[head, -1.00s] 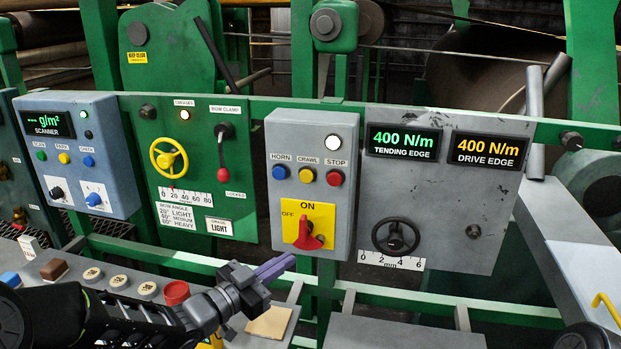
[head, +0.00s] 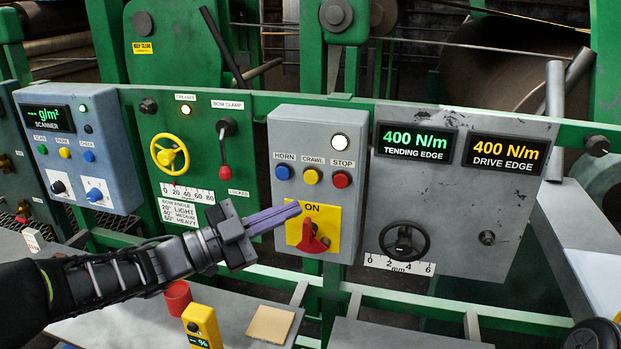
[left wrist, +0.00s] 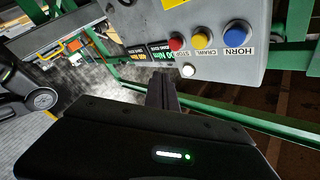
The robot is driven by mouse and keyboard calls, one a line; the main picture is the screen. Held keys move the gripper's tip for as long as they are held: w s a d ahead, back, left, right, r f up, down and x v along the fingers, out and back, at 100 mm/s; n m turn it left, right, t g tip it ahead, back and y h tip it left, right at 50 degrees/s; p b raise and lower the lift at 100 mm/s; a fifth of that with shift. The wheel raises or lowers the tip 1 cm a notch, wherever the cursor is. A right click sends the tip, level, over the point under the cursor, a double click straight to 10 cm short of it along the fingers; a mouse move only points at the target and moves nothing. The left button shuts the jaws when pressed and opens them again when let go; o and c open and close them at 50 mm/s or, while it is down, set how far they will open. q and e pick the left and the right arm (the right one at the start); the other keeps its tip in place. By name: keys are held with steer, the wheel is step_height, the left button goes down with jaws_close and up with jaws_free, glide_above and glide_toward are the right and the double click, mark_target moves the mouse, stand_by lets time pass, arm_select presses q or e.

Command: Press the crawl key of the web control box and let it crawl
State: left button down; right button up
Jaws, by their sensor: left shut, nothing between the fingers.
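The grey web control box (head: 348,190) hangs on the green frame in the head view. Its yellow crawl key (head: 312,177) sits between the blue horn key (head: 283,173) and the red stop key (head: 342,180). A white lamp (head: 340,142) above them looks lit. A red rotary switch (head: 313,238) is on a yellow plate marked ON. My left gripper (head: 297,209) is shut and empty; its purple fingers cover the plate's left part, below the crawl key in the picture. The crawl key (left wrist: 200,41) also shows in the left wrist view, apart from the fingers (left wrist: 162,90).
Right of the box, a grey panel (head: 455,215) carries two 400 N/m displays and a black handwheel (head: 404,241). A yellow handwheel (head: 169,153) and a red-tipped lever (head: 225,155) are to the left. A grey bench (head: 385,335) with a red cylinder (head: 177,297) lies below.

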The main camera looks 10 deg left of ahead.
arm_select(q)
steer(key=p, duration=0.1)
glide_toward(317, 178)
steer(key=shift+w+d+r, duration=0.15)
steer(key=shift+w+d, duration=0.25)
steer(key=shift+d, duration=0.4)
steer(key=shift+w+d+r, duration=0.1)
steer(key=shift+w+d, duration=0.25)
steer(key=shift+d, duration=0.4)
steer(key=shift+w+d+r, duration=0.15)
steer(key=shift+w+d, duration=0.25)
steer(key=shift+d, duration=0.4)
steer(key=shift+w, duration=0.1)
steer(key=shift+w, duration=0.35)
steer(key=shift+w, duration=0.5)
stand_by(0.8)
steer(key=shift+s, duration=0.95)
